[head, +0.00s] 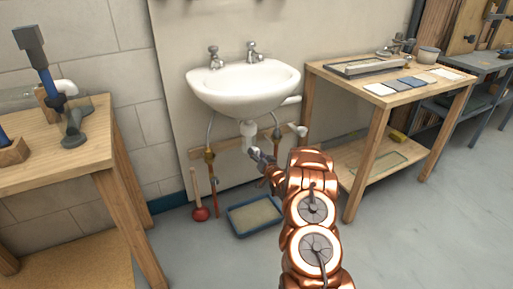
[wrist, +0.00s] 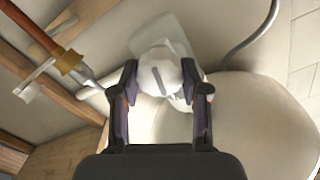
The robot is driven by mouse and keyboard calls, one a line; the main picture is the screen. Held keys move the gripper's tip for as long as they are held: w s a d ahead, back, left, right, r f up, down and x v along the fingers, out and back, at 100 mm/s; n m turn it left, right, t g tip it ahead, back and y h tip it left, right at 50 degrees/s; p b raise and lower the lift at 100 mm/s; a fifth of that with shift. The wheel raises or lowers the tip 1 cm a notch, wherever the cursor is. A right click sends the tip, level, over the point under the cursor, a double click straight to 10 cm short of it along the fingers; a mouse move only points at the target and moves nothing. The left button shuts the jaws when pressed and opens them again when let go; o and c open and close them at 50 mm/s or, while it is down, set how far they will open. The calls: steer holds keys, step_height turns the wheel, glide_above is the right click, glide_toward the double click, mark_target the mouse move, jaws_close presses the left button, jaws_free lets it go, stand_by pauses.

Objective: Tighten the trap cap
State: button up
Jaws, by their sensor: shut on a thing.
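The white trap cap (wrist: 160,77) shows between the two fingers of my gripper (wrist: 161,84) in the wrist view. It is round and pale, with a grey slot or bar across its face. The fingers are shut on its two sides. In the head view my gripper (head: 262,157) is just under the sink, at the white trap (head: 249,140). The cap itself is hidden there by my gripper and arm.
A white sink (head: 244,88) hangs above. A copper pipe with a brass valve (head: 210,157) stands left of the trap. A blue tray (head: 255,216) and a red plunger (head: 200,212) are on the floor. Wooden benches stand left (head: 62,148) and right (head: 345,90).

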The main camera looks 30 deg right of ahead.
steer(key=m+p, duration=0.2)
steer(key=m, duration=0.1)
steer(key=shift+r+m, duration=0.15)
steer(key=shift+m, duration=0.25)
steer(key=m+p, duration=0.2)
steer(key=m, duration=0.1)
steer(key=shift+m, duration=0.3)
steer(key=m+p, duration=0.1)
steer(key=m, duration=0.3)
steer(key=shift+d, duration=0.1)
steer(key=shift+f+m+p, duration=0.15)
steer(key=shift+m+p, duration=0.1)
steer(key=shift+m, duration=0.75)
steer(key=shift+f+m+p, duration=0.1)
steer(key=shift+m+p, duration=0.15)
steer(key=shift+m, duration=0.75)
steer(key=o, duration=1.1)
steer(key=shift+o, duration=0.2)
steer(key=shift+s, duration=0.1)
steer(key=s+a, duration=0.1)
steer(key=s, duration=1)
steer(key=shift+s, duration=0.4)
